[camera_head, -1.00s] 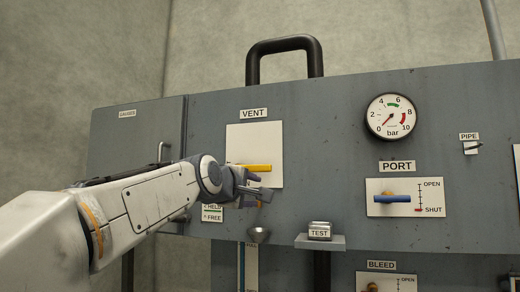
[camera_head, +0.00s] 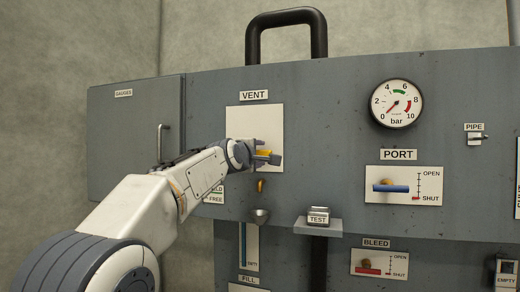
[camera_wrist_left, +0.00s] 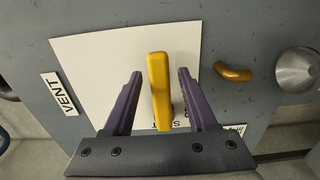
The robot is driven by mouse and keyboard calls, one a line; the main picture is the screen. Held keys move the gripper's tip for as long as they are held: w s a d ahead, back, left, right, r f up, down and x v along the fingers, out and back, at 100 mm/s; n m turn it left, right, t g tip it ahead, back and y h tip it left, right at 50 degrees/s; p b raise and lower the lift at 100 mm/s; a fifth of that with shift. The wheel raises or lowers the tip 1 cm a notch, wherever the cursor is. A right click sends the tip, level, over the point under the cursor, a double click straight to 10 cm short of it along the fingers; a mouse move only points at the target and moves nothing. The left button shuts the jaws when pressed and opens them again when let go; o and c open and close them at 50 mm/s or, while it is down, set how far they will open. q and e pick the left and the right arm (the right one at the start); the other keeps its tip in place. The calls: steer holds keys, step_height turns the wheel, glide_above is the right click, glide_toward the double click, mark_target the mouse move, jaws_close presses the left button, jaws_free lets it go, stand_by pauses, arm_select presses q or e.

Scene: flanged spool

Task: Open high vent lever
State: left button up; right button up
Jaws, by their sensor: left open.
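The vent lever is a yellow bar (camera_head: 264,153) on a white plate (camera_head: 253,115) under the VENT label (camera_head: 254,95). In the left wrist view the yellow lever (camera_wrist_left: 160,90) stands between the two purple fingers of my left gripper (camera_wrist_left: 158,92), with a gap on each side. My left gripper (camera_head: 268,154) is open around the lever in the head view and hides part of it. The plate's lower markings are mostly covered by the gripper. My right gripper is not in view.
A brass hook-like piece (camera_head: 261,186) and a grey knob (camera_head: 261,215) sit below the plate. The PORT lever (camera_head: 390,188), gauge (camera_head: 396,103) and BLEED lever (camera_head: 369,268) are further right.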

arm_select(q)
jaws_close()
steer(key=shift+f, duration=0.1)
stand_by(1.3)
